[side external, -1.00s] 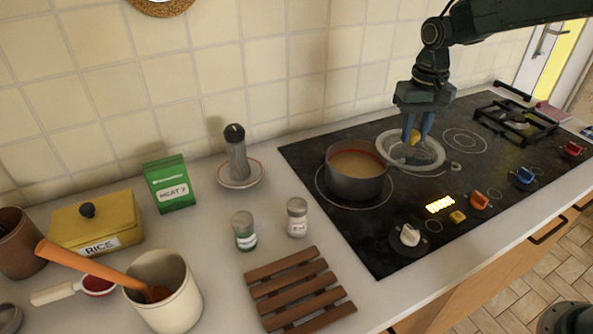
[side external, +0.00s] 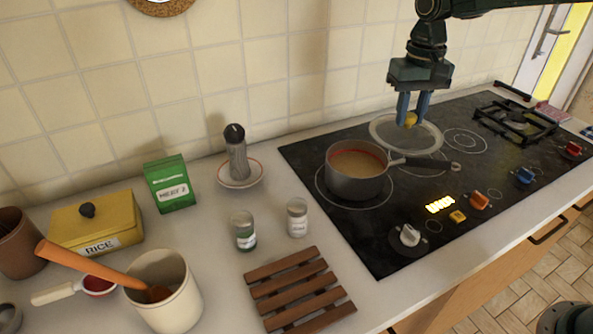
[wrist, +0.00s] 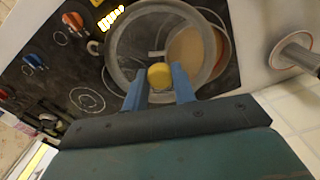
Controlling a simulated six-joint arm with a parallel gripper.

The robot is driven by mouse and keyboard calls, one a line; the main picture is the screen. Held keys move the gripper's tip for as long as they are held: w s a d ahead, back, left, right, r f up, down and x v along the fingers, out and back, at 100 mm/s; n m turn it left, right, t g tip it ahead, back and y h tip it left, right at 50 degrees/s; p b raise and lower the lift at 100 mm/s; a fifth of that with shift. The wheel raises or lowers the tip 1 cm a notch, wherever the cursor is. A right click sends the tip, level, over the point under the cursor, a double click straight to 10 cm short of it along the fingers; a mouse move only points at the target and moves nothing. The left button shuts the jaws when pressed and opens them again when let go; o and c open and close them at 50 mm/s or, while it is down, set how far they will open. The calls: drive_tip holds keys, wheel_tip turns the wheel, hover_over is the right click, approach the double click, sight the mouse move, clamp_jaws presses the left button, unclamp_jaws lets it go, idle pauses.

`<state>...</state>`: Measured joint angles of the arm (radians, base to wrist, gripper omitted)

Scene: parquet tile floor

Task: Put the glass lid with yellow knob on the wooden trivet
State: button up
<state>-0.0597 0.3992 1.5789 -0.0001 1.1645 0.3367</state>
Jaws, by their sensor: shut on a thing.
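The glass lid (side external: 385,133) is clear with a pale rim and a yellow knob (side external: 410,119). My gripper (side external: 411,120) is shut on the knob and holds the lid above the stove, behind and right of the pot. In the wrist view the lid (wrist: 122,62) hangs below the blue fingers, the yellow knob (wrist: 160,76) between them; the pot shows partly through the glass. The wooden trivet (side external: 298,290) lies flat and bare on the counter at the front, left of the stove. It is not in the wrist view.
A pot (side external: 355,180) of soup stands on the black stove (side external: 375,250), its handle pointing right. Two shakers (side external: 297,217) (side external: 244,231) stand behind the trivet. A pepper mill (side external: 237,152) on a saucer, a green box (side external: 170,184) and a utensil crock (side external: 168,295) are further left.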

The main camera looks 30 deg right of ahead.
drive_tip(key=s+a+n, duration=0.1)
drive_tip(key=s+a, duration=0.4)
drive_tip(key=a, duration=0.6)
drive_tip(key=s+a+n, duration=0.1)
drive_tip(key=s+a, duration=0.3)
drive_tip(key=a, duration=0.6)
drive_tip(key=s+a+n, duration=0.1)
drive_tip(key=s+a, duration=0.4)
drive_tip(key=a, duration=0.6)
wheel_tip(320, 180, down, 8)
drive_tip(key=shift+w+d, duration=0.15)
drive_tip(key=shift+f, duration=3)
drive_tip(key=shift+f, duration=0.4)
drive_tip(key=o, duration=1.1)
